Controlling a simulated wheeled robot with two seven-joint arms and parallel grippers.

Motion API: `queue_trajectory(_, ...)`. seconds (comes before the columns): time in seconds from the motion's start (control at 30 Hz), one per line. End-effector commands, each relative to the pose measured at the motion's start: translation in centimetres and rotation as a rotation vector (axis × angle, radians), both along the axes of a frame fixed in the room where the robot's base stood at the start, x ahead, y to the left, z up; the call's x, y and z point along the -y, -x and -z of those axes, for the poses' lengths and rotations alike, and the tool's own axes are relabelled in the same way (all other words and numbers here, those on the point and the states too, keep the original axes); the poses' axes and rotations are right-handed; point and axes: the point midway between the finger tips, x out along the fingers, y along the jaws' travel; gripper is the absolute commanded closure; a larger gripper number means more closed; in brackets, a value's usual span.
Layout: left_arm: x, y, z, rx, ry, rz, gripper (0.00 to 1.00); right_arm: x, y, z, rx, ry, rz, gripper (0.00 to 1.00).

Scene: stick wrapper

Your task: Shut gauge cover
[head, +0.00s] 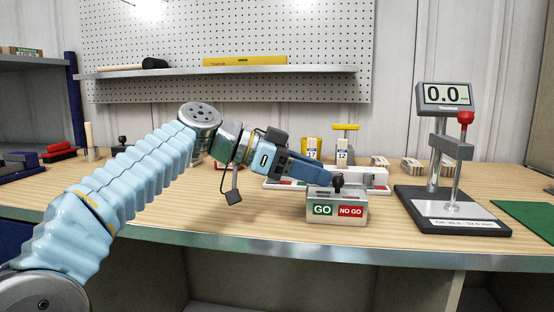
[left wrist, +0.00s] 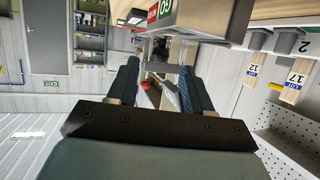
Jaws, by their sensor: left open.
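The gauge (head: 324,221) is a small grey metal box with a green GO label and a red NO GO label on its front, near the table's front edge. A dark knob (head: 338,181) shows above it; I cannot tell clearly how far its cover is open. My left gripper (head: 322,179) is just above and behind the box's left part, its fingertips close to the knob. In the left wrist view the gripper (left wrist: 158,68) is open, with the box (left wrist: 205,20) just beyond the fingers. Whether the fingers touch anything is unclear. My right gripper is not in view.
A display stand (head: 452,225) reading 0.0 with a red knob stands to the right. A white fixture (head: 376,180) lies behind the box. Yellow and white lot-tagged holders (head: 312,148) stand farther back. The wooden table (head: 215,220) is clear at the front left.

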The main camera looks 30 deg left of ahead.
Motion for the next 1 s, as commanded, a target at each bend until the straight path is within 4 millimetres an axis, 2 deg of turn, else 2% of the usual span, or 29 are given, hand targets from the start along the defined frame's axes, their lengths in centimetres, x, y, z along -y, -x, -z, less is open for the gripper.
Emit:
queue_trajectory(0.2,-4.5,2.6,-2.0,0.002,-0.001,-0.004,0.50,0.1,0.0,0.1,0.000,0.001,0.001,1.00)
queue_trajectory(0.4,-7.2,4.3,-3.2,0.001,-0.001,-0.002,0.50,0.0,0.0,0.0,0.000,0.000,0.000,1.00)
queue_trajectory(0.6,-8.1,4.9,-3.5,0.001,0.000,0.000,0.50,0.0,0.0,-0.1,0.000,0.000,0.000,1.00)
queue_trajectory(1.0,-8.1,4.9,-3.5,0.001,0.000,0.000,0.50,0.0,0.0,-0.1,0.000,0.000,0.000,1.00)
